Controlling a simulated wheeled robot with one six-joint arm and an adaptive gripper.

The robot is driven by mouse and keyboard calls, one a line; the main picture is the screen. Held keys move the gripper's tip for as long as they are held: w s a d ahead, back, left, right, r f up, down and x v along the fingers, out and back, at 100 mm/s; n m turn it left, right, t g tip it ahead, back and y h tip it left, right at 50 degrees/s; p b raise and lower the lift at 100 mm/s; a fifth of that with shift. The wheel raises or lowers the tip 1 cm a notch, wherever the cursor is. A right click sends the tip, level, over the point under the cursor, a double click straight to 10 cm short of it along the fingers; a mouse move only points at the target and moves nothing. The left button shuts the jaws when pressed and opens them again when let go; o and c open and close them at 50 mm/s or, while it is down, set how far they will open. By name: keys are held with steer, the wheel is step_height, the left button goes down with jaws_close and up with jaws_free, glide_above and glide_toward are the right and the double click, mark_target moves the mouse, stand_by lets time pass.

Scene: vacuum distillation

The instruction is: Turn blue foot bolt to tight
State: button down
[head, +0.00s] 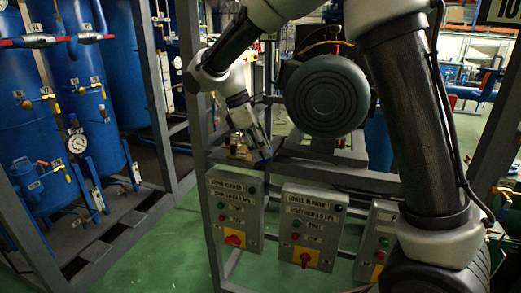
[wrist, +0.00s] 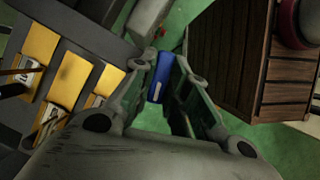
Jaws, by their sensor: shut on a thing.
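My gripper (wrist: 164,72) is closed around the blue foot bolt (wrist: 159,77), which stands between its two fingers in the wrist view. The bolt is a small blue block with a pale mark on its face. In the head view my gripper (head: 258,146) reaches down behind the grey frame rail, above the control boxes. The bolt's lower end and its seat are hidden, so I cannot tell how tight it is.
Yellow plates (wrist: 68,75) on a dark body lie left of the fingers, and a brown slatted block (wrist: 245,65) stands close on the right. Control boxes (head: 236,205) hang on the grey frame (head: 340,178). Blue tanks (head: 75,90) stand at left. Green floor (head: 165,245) is open at front left.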

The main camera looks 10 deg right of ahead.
steer(key=shift+w+m+g+y, duration=0.1)
steer(key=shift+m+g+y, duration=0.3)
steer(key=shift+m, duration=1.1)
steer(key=c, duration=1.4)
jaws_free()
steer(key=v, duration=1.2)
steer(key=shift+w+a, duration=0.1)
steer(key=shift+w, duration=0.1)
steer(key=shift+s+f, duration=0.1)
